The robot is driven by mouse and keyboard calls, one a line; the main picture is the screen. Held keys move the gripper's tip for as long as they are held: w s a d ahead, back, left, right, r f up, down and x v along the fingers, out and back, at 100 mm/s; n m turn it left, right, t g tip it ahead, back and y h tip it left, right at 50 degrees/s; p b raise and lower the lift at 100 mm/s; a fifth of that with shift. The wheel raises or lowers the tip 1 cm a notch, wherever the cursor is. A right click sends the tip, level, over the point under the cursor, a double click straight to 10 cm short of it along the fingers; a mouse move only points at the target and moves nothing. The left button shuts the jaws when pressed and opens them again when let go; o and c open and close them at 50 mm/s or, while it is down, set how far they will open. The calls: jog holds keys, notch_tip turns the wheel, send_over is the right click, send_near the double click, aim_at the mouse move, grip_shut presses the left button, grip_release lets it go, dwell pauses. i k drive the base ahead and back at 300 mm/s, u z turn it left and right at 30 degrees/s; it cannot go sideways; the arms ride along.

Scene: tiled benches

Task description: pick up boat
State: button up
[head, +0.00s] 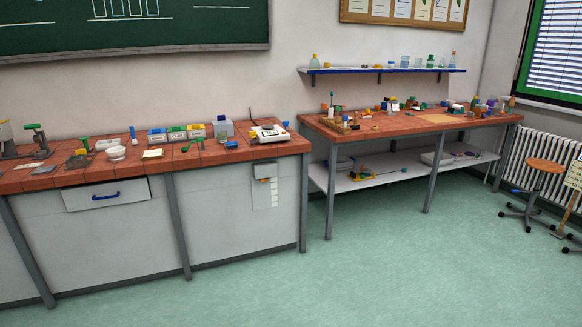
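I cannot make out a boat for certain among the small items in the head view. Many small coloured objects lie on the right bench (394,123), too small and crowded to name. The left bench (75,180) carries several tools, a white bowl (116,153) and a row of coloured bins (177,133). My gripper is not in view.
A wall shelf (385,71) holds bottles and glassware. A lower shelf (372,181) under the right bench holds a few items. A stool (546,166) stands at the right by a radiator (520,152). The green floor (380,265) in front is clear.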

aim_at(230, 144)
jog(key=u, duration=0.2)
jog(key=i, duration=0.85)
jog(key=u, duration=0.6)
jog(key=i, duration=0.75)
jog(key=u, duration=0.75)
jog(key=i, duration=1.35)
jog(key=u, duration=0.5)
